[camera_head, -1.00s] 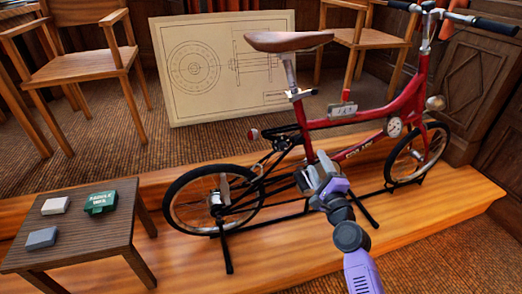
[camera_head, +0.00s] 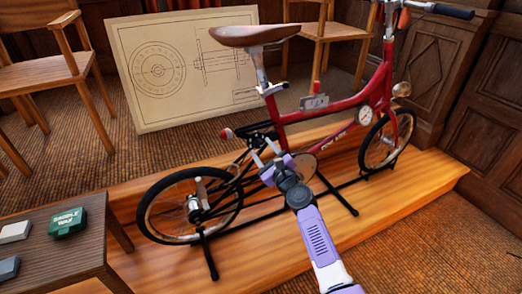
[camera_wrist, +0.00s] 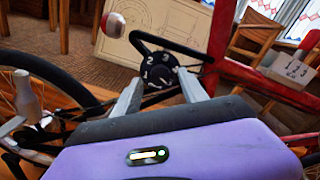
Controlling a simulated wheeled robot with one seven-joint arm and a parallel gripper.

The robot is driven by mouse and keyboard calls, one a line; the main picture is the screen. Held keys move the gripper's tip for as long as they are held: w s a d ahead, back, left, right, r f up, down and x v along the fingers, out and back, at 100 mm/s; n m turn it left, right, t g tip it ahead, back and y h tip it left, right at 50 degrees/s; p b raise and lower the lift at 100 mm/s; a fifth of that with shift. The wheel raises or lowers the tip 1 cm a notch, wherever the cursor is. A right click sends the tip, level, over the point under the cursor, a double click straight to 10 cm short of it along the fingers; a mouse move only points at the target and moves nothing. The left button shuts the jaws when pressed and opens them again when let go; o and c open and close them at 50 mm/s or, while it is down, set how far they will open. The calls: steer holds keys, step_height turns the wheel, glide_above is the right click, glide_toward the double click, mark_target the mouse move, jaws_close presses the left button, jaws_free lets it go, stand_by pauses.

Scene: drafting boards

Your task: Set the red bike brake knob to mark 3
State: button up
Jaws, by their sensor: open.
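The red bike (camera_head: 345,103) stands upright on a wooden platform. In the wrist view a round black dial (camera_wrist: 158,70) with white numerals, 2 and 3 near its top, sits low on the bike by a bent black bar (camera_wrist: 165,44). I take it for the brake knob; its setting is too small to read. My gripper (camera_head: 264,153) is open at the bike's lower rear frame. In the wrist view my fingers (camera_wrist: 160,78) point at the dial, one either side of its lower part; contact cannot be told. In the head view the dial is not distinguishable.
A grey numbered box (camera_head: 314,103) and a white gauge (camera_head: 366,116) are on the bike frame. The rear wheel (camera_head: 190,205) is left of my arm. A small table (camera_head: 62,245) holds a green box (camera_head: 67,222).

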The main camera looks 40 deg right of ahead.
steer(key=shift+x, duration=0.8)
steer(key=shift+c, duration=0.4)
jaws_close()
